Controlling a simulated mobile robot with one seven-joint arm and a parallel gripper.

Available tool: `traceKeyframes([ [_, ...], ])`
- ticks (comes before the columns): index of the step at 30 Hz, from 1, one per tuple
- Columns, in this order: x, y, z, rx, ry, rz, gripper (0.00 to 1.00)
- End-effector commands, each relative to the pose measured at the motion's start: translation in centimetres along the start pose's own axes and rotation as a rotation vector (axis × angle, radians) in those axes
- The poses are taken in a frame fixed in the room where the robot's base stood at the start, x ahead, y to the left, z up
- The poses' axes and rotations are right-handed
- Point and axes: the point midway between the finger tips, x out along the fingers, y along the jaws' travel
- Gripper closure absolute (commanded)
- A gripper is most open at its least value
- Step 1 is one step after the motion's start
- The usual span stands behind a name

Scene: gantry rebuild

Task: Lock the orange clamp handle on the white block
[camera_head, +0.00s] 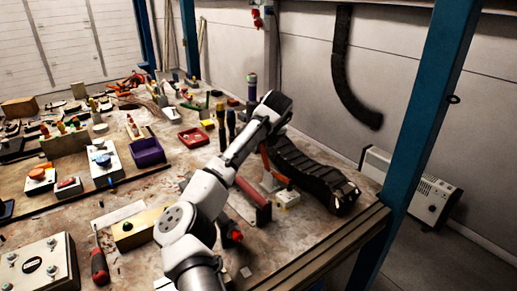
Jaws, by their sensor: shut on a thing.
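An orange clamp handle (265,160) stands steeply at the right part of the workbench, just below the end of my arm. A small white block (287,199) sits at its foot, with a yellowish part on it. My gripper (268,137) is at the upper end of the handle, below the dark wrist, and is shut on it. The fingertips are small and partly hidden by my own arm, so the exact grip is unclear. Whether the clamp is locked cannot be told from this view.
A black cable chain (310,172) lies close behind and right of the handle. A blue post (428,110) stands at the right bench corner. Purple (147,153) and red (193,138) trays and many tools fill the left.

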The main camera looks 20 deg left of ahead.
Motion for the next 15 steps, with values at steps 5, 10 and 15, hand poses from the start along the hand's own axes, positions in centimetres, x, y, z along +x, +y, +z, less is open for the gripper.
traceKeyframes([
  [5, -0.1, -0.7, -0.4, 0.025, -0.139, 0.011, 1.00],
  [10, -0.8, -0.9, -1.1, 0.045, -0.262, 0.024, 1.00],
  [15, -1.4, -1.1, -1.7, 0.059, -0.351, 0.034, 1.00],
])
